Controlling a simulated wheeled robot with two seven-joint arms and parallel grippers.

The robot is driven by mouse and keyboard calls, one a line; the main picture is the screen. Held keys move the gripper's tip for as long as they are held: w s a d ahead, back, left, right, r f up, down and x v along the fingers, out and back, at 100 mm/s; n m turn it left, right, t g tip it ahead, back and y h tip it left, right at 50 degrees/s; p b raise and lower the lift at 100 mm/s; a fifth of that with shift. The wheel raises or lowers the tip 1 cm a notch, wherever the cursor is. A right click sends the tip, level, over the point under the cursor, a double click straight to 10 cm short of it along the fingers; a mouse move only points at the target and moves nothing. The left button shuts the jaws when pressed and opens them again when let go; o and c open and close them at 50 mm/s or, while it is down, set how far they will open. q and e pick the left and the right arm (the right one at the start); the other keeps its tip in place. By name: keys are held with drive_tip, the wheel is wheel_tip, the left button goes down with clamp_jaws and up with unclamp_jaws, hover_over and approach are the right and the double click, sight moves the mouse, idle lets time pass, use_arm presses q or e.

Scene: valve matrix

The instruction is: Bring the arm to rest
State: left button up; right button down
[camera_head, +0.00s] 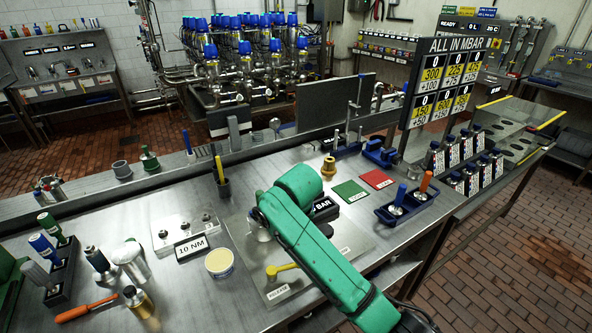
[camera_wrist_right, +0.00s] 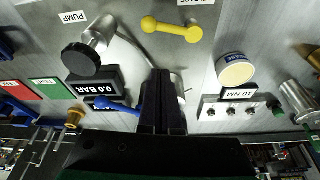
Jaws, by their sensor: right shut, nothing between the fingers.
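My right arm (camera_head: 318,250), green, reaches in from the lower right over the steel bench (camera_head: 205,305). In the right wrist view my right gripper (camera_wrist_right: 162,82) is black, with its fingers together and nothing between them. It is over the bench panel, beside the 0.0 BAR display (camera_wrist_right: 92,82). In the head view I cannot make out its fingers; the arm covers that area. My left gripper is not in view; a green part at the left edge may be my left arm.
Near the right gripper are a yellow handle (camera_wrist_right: 170,28), a black knob (camera_wrist_right: 80,58), a blue lever (camera_wrist_right: 117,107) and a round cream-topped tin (camera_wrist_right: 235,70). A 10 NM block (camera_head: 190,248) and an ALL IN MBAR board (camera_head: 445,85) stand on the bench. Front left bench is partly clear.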

drive_tip(key=shift+m+y, duration=0.3)
drive_tip(key=shift+y, duration=0.5)
drive_tip(key=s+d+f, duration=0.1)
drive_tip(key=f, duration=0.1)
drive_tip(key=s+d+f, duration=0.1)
drive_tip(key=f, duration=0.1)
drive_tip(key=s+d+f, duration=0.1)
drive_tip(key=s+f, duration=0.1)
drive_tip(key=shift+d+f, duration=0.15)
drive_tip(key=shift+m, duration=0.5)
drive_tip(key=s+d+f, duration=0.1)
drive_tip(key=d, duration=0.1)
drive_tip(key=s+d+f, duration=0.1)
drive_tip(key=s+d, duration=0.1)
drive_tip(key=s+d+f, duration=0.2)
drive_tip(key=shift+d, duration=0.4)
drive_tip(key=s+d+f+m+h, duration=0.1)
drive_tip(key=s+d+h, duration=0.2)
drive_tip(key=s+d, duration=1.2)
wheel_tip(320, 180, down, 23)
drive_tip(key=d+b, duration=0.2)
drive_tip(key=s+d+f+g+b, duration=0.2)
drive_tip(key=s+f, duration=1.5)
drive_tip(key=f, duration=0.2)
drive_tip(key=shift+s+d+f, duration=0.15)
drive_tip(key=shift+d+f, duration=0.1)
drive_tip(key=shift+f, duration=0.05)
